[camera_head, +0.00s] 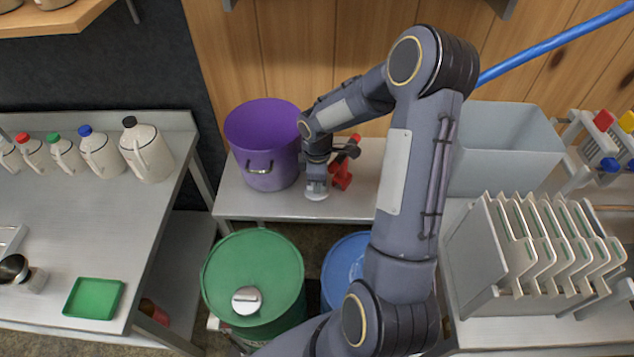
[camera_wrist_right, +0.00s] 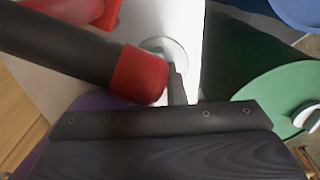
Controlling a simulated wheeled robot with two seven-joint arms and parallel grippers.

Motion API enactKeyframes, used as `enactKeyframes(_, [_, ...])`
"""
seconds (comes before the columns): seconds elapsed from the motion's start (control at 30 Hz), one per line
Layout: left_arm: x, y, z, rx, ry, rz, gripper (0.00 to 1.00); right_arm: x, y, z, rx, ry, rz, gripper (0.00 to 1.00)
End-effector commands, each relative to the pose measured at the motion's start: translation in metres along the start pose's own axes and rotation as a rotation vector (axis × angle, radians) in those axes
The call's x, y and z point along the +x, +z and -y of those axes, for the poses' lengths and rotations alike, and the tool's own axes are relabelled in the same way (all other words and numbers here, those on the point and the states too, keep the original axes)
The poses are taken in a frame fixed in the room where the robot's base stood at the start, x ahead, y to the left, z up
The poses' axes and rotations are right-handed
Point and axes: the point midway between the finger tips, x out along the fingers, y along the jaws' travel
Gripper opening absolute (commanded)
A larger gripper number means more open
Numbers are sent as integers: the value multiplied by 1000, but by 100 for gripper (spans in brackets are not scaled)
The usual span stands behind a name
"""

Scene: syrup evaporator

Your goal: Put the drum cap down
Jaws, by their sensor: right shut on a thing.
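My right gripper (camera_head: 317,182) is shut on the drum cap (camera_head: 317,196), a small pale grey disc, over the front part of the steel bench (camera_head: 240,207). In the right wrist view the cap (camera_wrist_right: 163,48) is a grey disc past the narrow grey fingers (camera_wrist_right: 178,88), against the pale bench top. I cannot tell whether the cap touches the bench. A green drum (camera_head: 280,257) stands in front of the bench with a round white fitting (camera_head: 247,300) on its lid. My left gripper is not in view.
A purple pot (camera_head: 262,172) stands left of the gripper. A red-ended dark tool (camera_head: 341,176) is close on its right. A blue drum (camera_head: 343,262) is partly hidden by my right arm. A grey bin (camera_head: 510,150) is farther right. Some bare bench lies around the cap.

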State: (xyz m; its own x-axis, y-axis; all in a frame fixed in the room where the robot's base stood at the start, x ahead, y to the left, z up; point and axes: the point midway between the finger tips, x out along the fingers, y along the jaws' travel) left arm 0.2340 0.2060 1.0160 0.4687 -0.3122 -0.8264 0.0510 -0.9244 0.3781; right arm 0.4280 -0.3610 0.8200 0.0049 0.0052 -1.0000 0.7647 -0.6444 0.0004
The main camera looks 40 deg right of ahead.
Motion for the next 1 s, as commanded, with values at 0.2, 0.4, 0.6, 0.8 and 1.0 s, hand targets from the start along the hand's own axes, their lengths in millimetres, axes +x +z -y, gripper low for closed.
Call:
enactKeyframes(0.2, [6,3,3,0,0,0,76,8,0,0,-1,0,0,0])
enactKeyframes(0.4, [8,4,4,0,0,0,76,12,0,0,-1,0,0,0])
enactKeyframes(0.6, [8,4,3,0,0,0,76,11,0,0,-1,0,0,32])
enactKeyframes(0.8, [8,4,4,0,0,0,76,11,0,0,0,0,0,33])
enactKeyframes(1.0, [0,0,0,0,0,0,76,0,0,0,0,0,0,33])
